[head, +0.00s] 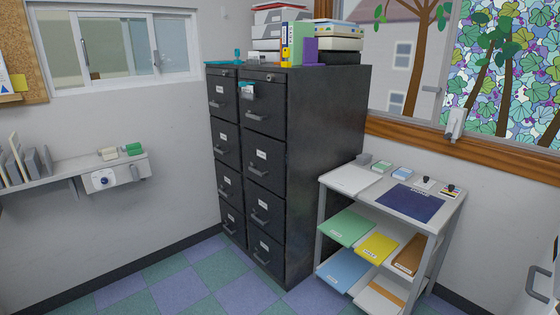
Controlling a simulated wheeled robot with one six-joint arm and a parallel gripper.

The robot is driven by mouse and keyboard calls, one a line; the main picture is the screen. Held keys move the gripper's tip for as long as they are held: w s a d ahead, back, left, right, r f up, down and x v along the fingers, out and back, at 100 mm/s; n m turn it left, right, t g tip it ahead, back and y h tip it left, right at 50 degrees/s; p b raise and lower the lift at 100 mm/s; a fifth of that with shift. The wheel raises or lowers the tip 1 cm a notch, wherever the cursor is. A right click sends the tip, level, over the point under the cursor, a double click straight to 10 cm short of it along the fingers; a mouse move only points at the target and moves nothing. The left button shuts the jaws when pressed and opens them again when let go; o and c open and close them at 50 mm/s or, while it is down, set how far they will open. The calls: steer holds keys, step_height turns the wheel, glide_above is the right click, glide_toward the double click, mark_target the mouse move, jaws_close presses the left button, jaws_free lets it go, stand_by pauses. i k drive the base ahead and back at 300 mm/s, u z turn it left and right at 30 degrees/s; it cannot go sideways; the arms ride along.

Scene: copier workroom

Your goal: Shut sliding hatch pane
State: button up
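The sliding hatch (112,82) is a white-framed window in the left wall, at the upper left of the head view. Its glass pane (140,42) sits toward the right side of the frame, with a small upright grey handle (156,58) on it. Another grey upright handle (85,48) shows further left. Pale room shapes show through the hatch. I cannot tell from here how wide any gap is. My gripper is not in view.
Black filing cabinets (325,160) stand right of the hatch, topped with binders and trays. A wall shelf (50,180) juts out below the hatch. A white shelf cart (335,195) stands at the right. The checkered floor (180,290) in front is clear.

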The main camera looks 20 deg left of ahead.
mark_target(80, 47)
steer(key=u, duration=0.8)
steer(key=i, duration=1.6)
steer(key=u, duration=0.9)
steer(key=i, duration=2.7)
steer(key=u, duration=0.2)
